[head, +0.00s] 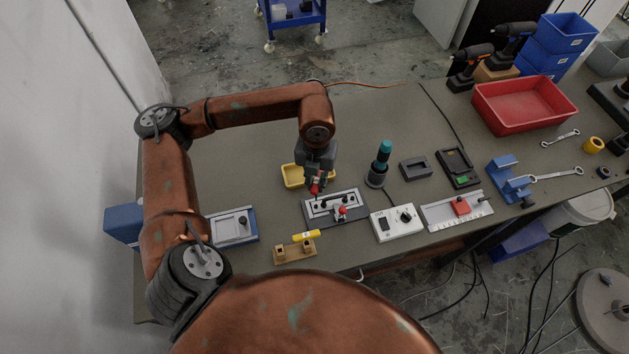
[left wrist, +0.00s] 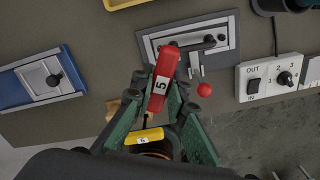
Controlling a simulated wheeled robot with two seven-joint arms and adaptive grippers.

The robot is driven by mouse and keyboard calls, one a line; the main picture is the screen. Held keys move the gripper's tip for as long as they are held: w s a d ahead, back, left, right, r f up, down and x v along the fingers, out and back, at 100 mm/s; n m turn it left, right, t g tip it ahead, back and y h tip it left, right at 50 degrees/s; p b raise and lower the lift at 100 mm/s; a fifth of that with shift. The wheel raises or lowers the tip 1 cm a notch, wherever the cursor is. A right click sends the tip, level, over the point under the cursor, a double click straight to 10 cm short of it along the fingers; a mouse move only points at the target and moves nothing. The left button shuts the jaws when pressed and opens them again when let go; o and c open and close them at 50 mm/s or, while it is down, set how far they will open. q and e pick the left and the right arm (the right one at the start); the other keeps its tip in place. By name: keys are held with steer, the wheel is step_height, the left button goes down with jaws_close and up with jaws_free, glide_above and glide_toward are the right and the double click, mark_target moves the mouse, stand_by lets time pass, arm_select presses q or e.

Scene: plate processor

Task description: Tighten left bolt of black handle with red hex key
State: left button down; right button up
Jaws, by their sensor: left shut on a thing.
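My left gripper (head: 317,176) is over the plate fixture (head: 362,218) in the head view. It is shut on the red hex key (left wrist: 160,78), whose red grip with a white "5" label shows between the green fingers in the left wrist view. The red key also shows in the head view (head: 315,188), near the left end of the black handle (head: 335,200). The black handle also shows in the left wrist view (left wrist: 196,48), with its left part hidden behind the key. The key's tip and any contact with the left bolt cannot be made out. My right gripper is out of view.
A yellow hex key (head: 306,236) rests on a wooden holder (head: 296,252) in front. A red ball knob (head: 342,210) stands at the fixture's front. A yellow tray (head: 292,178) lies behind, a teal-topped tool (head: 384,150) and white switch box (head: 390,232) to the right.

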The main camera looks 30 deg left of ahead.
arm_select(q)
steer(key=n+p, duration=0.1)
steer(key=n, duration=0.2)
steer(key=shift+d+r, duration=0.1)
steer(key=shift+r, duration=0.05)
steer(key=n+p, duration=0.1)
steer(key=n, duration=0.1)
steer(key=shift+w+n, duration=0.1)
steer(key=shift+n, duration=0.2)
steer(key=shift+n+p, duration=0.35)
steer(key=shift+n, duration=0.25)
steer(key=n+p, duration=0.2)
steer(key=n, duration=0.1)
steer(key=shift+n, duration=0.4)
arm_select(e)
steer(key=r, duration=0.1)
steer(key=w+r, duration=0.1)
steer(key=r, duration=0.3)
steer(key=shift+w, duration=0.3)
arm_select(q)
steer(key=shift+f+b, duration=1)
steer(key=shift+f, duration=0.8)
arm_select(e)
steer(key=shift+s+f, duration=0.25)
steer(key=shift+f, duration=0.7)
arm_select(q)
steer(key=shift+f, duration=0.3)
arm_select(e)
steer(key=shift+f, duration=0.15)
